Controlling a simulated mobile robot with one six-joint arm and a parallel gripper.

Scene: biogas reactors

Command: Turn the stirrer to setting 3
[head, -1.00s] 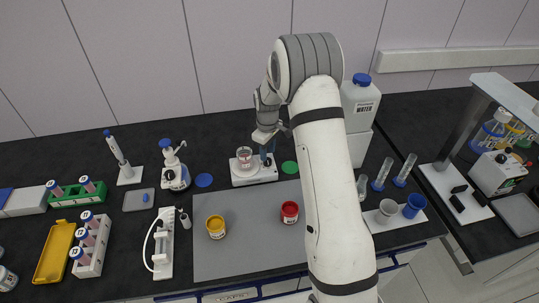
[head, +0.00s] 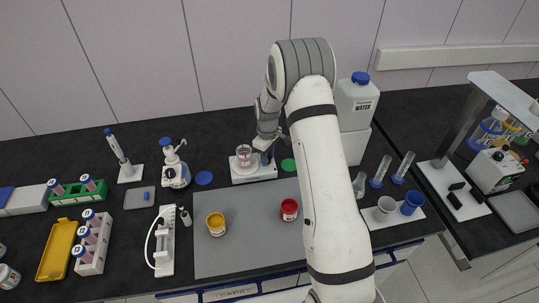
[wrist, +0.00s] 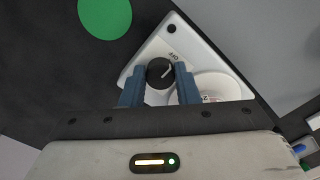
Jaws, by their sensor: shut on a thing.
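The stirrer (head: 250,177) is a white box on the dark bench with a beaker (head: 244,156) of reddish liquid on its plate. In the wrist view, the stirrer (wrist: 205,60) shows its black round knob (wrist: 160,73) with a pale pointer line and small markings beside it. My gripper (wrist: 160,80) has its blue fingers on both sides of the knob and is shut on it. In the head view, my gripper (head: 264,156) is at the right side of the stirrer, partly hidden by my arm. The setting numbers are too small to read surely.
A green disc (head: 289,165) lies just right of the stirrer and a blue disc (head: 204,178) to its left. A grey mat (head: 250,235) in front holds a yellow jar (head: 215,226) and a red jar (head: 290,210). A water canister (head: 357,105) stands behind my arm.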

